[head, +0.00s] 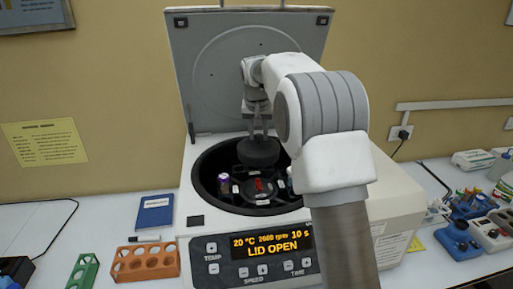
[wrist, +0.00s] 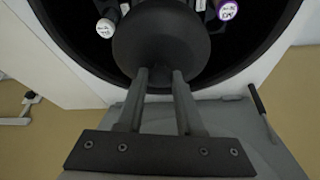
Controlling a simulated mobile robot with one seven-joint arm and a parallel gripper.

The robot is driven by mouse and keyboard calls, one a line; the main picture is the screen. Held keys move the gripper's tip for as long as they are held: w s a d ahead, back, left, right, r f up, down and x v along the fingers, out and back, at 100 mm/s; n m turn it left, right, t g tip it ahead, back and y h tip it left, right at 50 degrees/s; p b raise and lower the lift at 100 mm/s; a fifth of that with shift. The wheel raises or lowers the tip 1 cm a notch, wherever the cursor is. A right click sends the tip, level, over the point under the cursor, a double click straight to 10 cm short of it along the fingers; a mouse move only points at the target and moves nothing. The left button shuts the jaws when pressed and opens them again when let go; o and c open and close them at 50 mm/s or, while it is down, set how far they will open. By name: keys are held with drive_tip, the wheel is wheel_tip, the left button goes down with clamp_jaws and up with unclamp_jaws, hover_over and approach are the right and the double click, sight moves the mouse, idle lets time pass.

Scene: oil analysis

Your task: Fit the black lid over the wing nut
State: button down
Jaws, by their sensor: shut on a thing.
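The black lid (head: 258,152) is a dark round disc held by my gripper (head: 257,134) above the back part of the open centrifuge bowl. In the wrist view the lid (wrist: 161,42) is large, and the fingertips of my gripper (wrist: 160,75) are shut on it. The red wing nut (head: 259,185) sits at the middle of the dark rotor (head: 262,198). It lies below and in front of the lid in the head view. The lid is apart from the nut. In the wrist view the lid hides the nut.
The centrifuge bowl rim (head: 197,190) surrounds the rotor. Capped tubes stand in it, one purple-capped (head: 224,179). The centrifuge's hinged cover (head: 205,70) stands open behind. An orange rack (head: 145,262) and a blue notebook (head: 155,213) lie at left.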

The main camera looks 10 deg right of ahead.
sight(259, 147)
drive_tip(key=f, duration=0.2)
drive_tip(key=f+b, duration=0.1)
drive_tip(key=f, duration=0.1)
drive_tip(key=f+b, duration=0.1)
drive_tip(key=f, duration=0.1)
drive_tip(key=shift+s+f, duration=0.1)
drive_tip(key=shift+s, duration=0.3)
drive_tip(key=shift+w+f, duration=0.1)
drive_tip(key=shift+f, duration=0.3)
drive_tip(key=shift+f+b, duration=2.3)
drive_tip(key=shift+f, duration=0.75)
drive_tip(key=shift+f, duration=0.1)
drive_tip(key=shift+c, duration=2.3)
unclamp_jaws()
drive_tip(key=shift+o, duration=0.2)
drive_tip(key=o, duration=0.4)
